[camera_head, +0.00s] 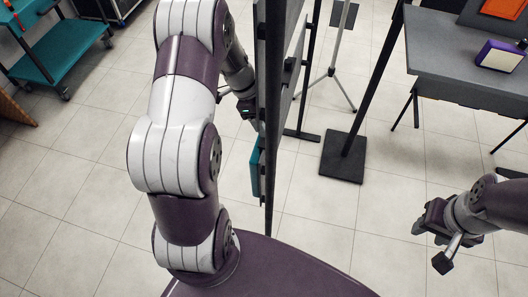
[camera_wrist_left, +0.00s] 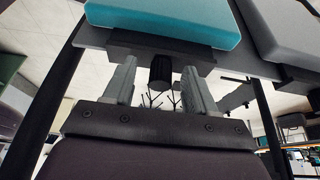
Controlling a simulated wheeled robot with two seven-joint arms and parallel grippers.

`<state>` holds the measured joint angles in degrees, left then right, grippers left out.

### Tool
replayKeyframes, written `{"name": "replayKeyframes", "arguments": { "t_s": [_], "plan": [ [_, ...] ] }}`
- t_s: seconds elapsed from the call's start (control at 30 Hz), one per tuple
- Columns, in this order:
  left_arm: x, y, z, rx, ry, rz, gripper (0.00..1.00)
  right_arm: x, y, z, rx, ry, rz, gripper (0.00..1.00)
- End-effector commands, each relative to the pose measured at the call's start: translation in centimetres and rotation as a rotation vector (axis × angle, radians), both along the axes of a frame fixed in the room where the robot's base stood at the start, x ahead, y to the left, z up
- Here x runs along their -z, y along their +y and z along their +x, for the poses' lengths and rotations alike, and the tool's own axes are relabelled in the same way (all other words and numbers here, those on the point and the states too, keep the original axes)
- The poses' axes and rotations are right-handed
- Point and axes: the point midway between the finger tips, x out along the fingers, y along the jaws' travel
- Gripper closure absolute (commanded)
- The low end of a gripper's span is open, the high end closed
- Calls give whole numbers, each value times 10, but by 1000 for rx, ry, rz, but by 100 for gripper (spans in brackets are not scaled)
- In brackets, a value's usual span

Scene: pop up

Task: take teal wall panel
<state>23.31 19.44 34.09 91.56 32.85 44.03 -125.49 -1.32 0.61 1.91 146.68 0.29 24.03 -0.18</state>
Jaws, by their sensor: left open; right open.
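A teal wall panel (camera_head: 256,170) shows edge-on in the head view, low on the near side of a tall dark frame (camera_head: 272,110). In the left wrist view a teal panel (camera_wrist_left: 165,22) lies across the top, beyond the fingertips; I cannot tell whether it is the same one. A dark bar with a black knob (camera_wrist_left: 160,70) sits below it, the knob appearing between the spread fingers. My left gripper (camera_wrist_left: 158,85) is open with no visible grip on anything. In the head view it is mostly hidden by the arm and frame. My right gripper (camera_head: 431,244) is open and empty at the lower right.
A black stand base (camera_head: 344,157) is on the floor right of the frame, and a grey tripod (camera_head: 331,72) is behind it. A grey table (camera_head: 460,62) with a purple-and-white box (camera_head: 500,56) is at upper right. A teal cart (camera_head: 62,50) is at upper left.

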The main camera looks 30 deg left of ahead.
Motion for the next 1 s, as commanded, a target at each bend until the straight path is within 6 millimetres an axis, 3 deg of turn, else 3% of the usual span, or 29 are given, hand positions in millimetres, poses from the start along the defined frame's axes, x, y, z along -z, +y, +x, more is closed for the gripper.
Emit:
{"name": "replayKeyframes", "arguments": {
  "t_s": [0.2, 0.37, 0.4, 0.77, 1.0],
  "plan": [
    [2, 0, 0, 0, -1, 1, 44, 0, 0, 0, 0, 0, 0, 57],
    [2, 0, 0, 0, -1, 1, 96, 0, 0, 0, 0, 0, 0, 57],
    [2, 0, 0, 0, -1, 1, 100, 0, 0, 0, 0, 0, 0, 57],
    [1, 1, 0, -1, -2, 1, 100, 1, 0, 0, 0, 0, 0, 57],
    [-14, 17, -2, -3, -8, 6, 100, 5, 0, 0, 0, 0, 0, 57]
  ]
}}
